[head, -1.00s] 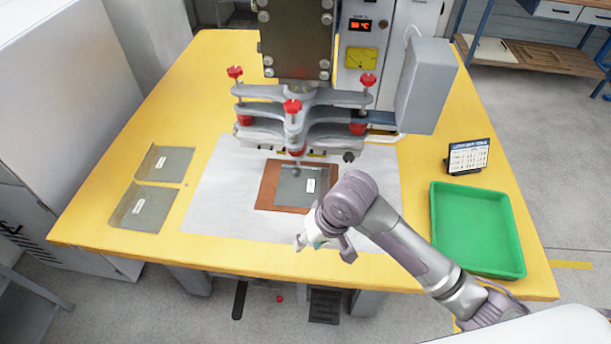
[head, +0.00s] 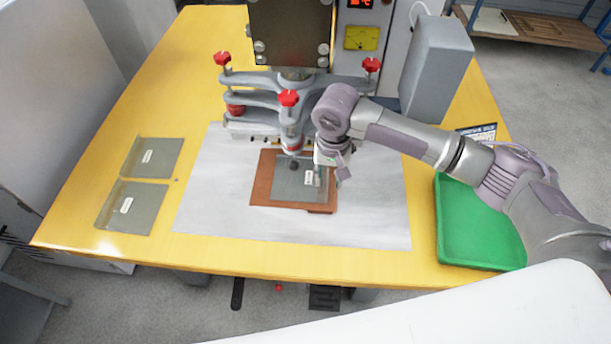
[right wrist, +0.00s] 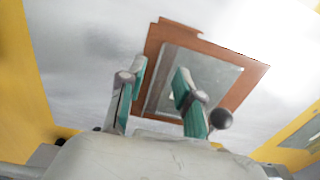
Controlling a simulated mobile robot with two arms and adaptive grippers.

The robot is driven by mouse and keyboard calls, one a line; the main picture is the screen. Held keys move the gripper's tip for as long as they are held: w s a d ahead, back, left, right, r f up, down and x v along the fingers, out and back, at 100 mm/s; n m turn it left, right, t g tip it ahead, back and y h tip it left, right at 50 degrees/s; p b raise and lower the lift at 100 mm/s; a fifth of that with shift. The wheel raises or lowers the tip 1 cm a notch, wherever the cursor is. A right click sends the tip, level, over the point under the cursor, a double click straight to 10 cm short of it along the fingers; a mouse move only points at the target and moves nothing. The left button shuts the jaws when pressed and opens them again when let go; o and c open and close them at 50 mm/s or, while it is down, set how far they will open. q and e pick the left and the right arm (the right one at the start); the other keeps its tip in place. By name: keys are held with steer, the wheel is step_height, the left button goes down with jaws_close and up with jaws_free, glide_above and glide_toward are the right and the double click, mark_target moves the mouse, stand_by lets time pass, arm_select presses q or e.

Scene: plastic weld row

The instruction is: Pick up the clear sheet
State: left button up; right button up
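A clear grey sheet (head: 288,183) with a small white label lies on a brown board (head: 262,185) under the press. Two more such sheets, a back one (head: 150,168) and a front one (head: 148,198), lie on the table at the left. My right gripper (head: 336,177) hangs over the right edge of the board, beside the sheet's label. In the right wrist view my right gripper (right wrist: 158,78) has its green-padded fingers apart, with nothing between them. The sheet (right wrist: 214,76) and board (right wrist: 177,34) show beyond them, partly covered by one finger. My left gripper is not seen.
The grey press (head: 290,90) with red knobs (head: 289,98) stands just behind the board. A green tray (head: 470,235) is at the right, partly behind my right arm. White paper (head: 225,215) around the board is clear in front.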

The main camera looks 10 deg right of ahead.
mark_target(328, 191)
steer(key=shift+w+d+f, duration=0.1)
steer(key=shift+w+f, duration=0.05)
steer(key=shift+f, duration=1.35)
steer(key=shift+w+f, duration=0.15)
steer(key=shift+f, duration=1.35)
jaws_close()
